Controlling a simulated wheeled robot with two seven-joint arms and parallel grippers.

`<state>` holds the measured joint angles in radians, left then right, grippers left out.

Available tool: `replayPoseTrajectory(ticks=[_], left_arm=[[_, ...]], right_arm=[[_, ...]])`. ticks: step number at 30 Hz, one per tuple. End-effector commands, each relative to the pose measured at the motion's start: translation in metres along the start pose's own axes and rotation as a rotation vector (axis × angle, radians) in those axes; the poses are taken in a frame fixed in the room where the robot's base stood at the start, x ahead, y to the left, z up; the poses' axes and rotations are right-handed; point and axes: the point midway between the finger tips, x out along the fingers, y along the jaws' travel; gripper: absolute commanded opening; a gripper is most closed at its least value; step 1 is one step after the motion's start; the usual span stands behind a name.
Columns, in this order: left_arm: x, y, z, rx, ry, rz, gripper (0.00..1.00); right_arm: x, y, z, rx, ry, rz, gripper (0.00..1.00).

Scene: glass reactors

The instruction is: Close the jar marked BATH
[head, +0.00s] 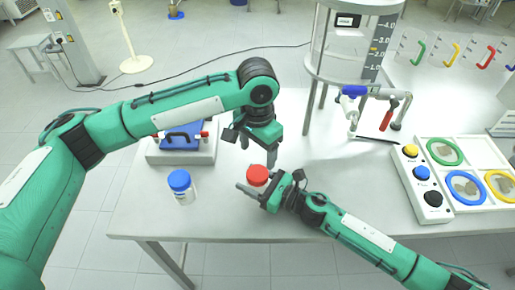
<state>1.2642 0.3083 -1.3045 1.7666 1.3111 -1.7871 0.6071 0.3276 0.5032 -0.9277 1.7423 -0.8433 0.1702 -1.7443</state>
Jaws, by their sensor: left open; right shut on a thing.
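A red lid (257,174) sits between the fingers of my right gripper (256,188), which is shut on it over the front middle of the table. I cannot tell whether a jar is under the lid; the gripper hides that part. My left gripper (260,153) is open, points down and is just above and behind the red lid, apart from it. A white jar with a blue lid (180,181) stands upright on the table to the left. The writing on its label is too small to read, and I see no readable BATH mark.
A blue-handled case (181,136) lies on a pale base behind the white jar. A glass reactor (343,45) on legs stands at the back. A clamp (388,112), a button box (422,185) and a tray with coloured rings (466,160) are on the right. The front left is clear.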

Motion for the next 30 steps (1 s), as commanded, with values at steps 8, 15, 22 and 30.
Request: replayPoseTrajectory(ticks=[8,15,22,30], left_arm=[[0.021,0.0,0.001,0.0,-0.003,0.0,0.7],[0.059,0.0,0.001,0.001,-0.002,0.001,0.7],[0.078,0.0,0.0,0.001,0.001,0.0,0.7],[0.081,0.0,0.0,0.002,0.0,0.0,0.7]], right_arm=[[0.0,0.0,0.0,0.0,0.0,0.0,0.0],[0.0,0.0,0.0,0.0,0.0,0.0,0.0],[0.0,0.0,0.0,0.0,0.0,0.0,0.0],[0.0,0.0,0.0,0.0,0.0,0.0,0.0]])
